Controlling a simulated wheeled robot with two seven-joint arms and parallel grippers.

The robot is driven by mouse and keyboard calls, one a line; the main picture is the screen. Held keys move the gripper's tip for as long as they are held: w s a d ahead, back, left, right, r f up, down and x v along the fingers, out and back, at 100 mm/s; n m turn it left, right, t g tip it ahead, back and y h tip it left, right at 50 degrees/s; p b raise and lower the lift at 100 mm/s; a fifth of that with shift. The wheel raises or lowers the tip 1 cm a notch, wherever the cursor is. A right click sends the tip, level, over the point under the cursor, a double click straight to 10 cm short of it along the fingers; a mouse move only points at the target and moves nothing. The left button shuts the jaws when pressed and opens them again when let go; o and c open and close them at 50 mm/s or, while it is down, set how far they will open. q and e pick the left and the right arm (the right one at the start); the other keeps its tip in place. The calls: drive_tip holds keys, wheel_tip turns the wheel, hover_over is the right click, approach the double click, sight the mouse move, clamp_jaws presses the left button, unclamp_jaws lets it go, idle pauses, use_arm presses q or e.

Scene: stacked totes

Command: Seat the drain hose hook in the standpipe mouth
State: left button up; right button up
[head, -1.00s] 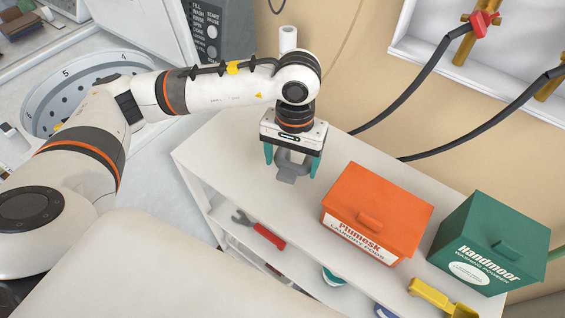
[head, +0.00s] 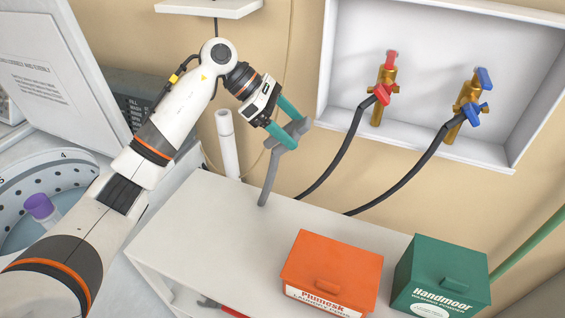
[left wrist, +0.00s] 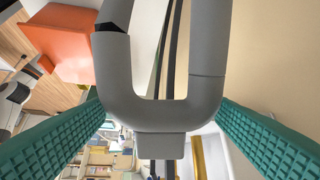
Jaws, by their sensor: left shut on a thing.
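The grey drain hose hook (head: 290,136) is in my left gripper (head: 291,122), whose teal fingers are shut on it. The gripper tilts down to the right, and the grey hose (head: 268,180) hangs below to the shelf unit's back edge. In the left wrist view, the hook is a thick grey U with a block (left wrist: 160,146) at its bend, between the two fingers. The white standpipe (head: 229,150) stands upright behind the shelf unit, left of the hook. Its mouth (head: 223,113) is at its top, and the hook is clearly apart from it. My right gripper is not in view.
The white shelf top (head: 205,225) is bare at left. An orange box (head: 330,270) and green box (head: 440,275) stand at its right. A wall recess (head: 420,125) holds red and blue taps with black hoses. A small white wall shelf (head: 208,8) is above; the washer drum is at left.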

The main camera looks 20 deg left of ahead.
use_arm(q)
drive_tip(key=w+r+n+t, duration=0.1)
drive_tip(key=w+a+r+n+t, duration=0.1)
drive_tip(key=n+t, duration=0.1)
drive_tip(key=w+a+r+n+t+h+p, duration=0.1)
drive_tip(key=shift+w+a+r+n+t, duration=0.1)
drive_tip(key=shift+w+r+n+t, duration=0.05)
drive_tip(key=shift+r+n+t, duration=0.25)
drive_tip(key=w+a+r+n+t+y+p, duration=0.1)
drive_tip(key=w+a+r+n+t+y, duration=0.1)
drive_tip(key=a, duration=0.6)
drive_tip(key=w+a+r+n+t+y+p, duration=0.2)
drive_tip(key=w+a+n+t+y, duration=0.3)
drive_tip(key=a+n+t, duration=0.3)
drive_tip(key=shift+w+a+n+t, duration=0.45)
drive_tip(key=shift+a+t, duration=0.2)
drive_tip(key=shift+t, duration=0.55)
drive_tip(key=shift+s+r, duration=0.1)
drive_tip(key=shift+r, duration=0.05)
wheel_tip(320, 180, down, 6)
drive_tip(key=b, duration=0.3)
drive_tip(key=shift+r+p, duration=0.1)
drive_tip(key=shift+p, duration=0.3)
wheel_tip(320, 180, down, 7)
drive_tip(key=b, duration=0.4)
idle(2.2)
